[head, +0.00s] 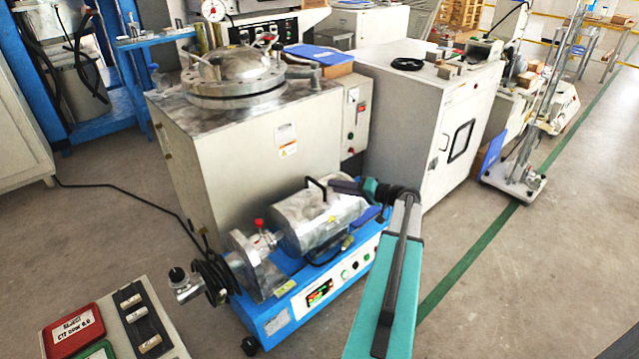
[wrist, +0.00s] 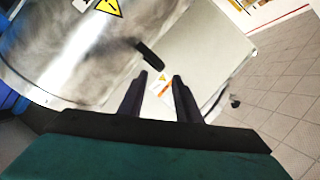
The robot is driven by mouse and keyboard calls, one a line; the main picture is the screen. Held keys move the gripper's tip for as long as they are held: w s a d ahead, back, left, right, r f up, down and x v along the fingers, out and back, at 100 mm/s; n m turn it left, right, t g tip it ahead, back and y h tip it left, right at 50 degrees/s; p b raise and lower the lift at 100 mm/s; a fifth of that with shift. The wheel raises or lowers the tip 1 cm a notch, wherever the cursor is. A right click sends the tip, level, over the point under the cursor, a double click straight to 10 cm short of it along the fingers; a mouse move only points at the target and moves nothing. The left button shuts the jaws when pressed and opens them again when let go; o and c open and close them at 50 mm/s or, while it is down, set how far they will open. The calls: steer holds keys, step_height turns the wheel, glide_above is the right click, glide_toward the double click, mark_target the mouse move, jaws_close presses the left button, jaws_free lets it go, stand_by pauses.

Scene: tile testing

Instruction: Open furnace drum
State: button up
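The furnace drum (head: 318,220) is a silver metal cylinder lying on a blue base (head: 300,312). It has a black handle (head: 315,183) on top. The drum (wrist: 75,50) fills the upper left of the wrist view, and the black handle (wrist: 151,55) stands out from it near the middle. My gripper (head: 333,184) reaches in from the right, close to the handle. In the wrist view my gripper (wrist: 160,76) is open and empty, its two dark fingers apart. The handle lies just beyond and to the left of the fingertips, not between them. The drum looks closed.
A large grey cabinet (head: 240,140) with a round metal lid stands behind the drum. A white cabinet (head: 425,120) stands at back right. A control panel with red and green labels (head: 110,325) is at front left. The floor at right (head: 530,265) is clear.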

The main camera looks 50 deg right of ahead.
mark_target(315, 181)
steer(key=b+x, duration=0.2)
steer(key=x, duration=0.7)
steer(key=shift+w+f, duration=0.15)
steer(key=shift+w, duration=0.2)
steer(key=shift+a, duration=0.1)
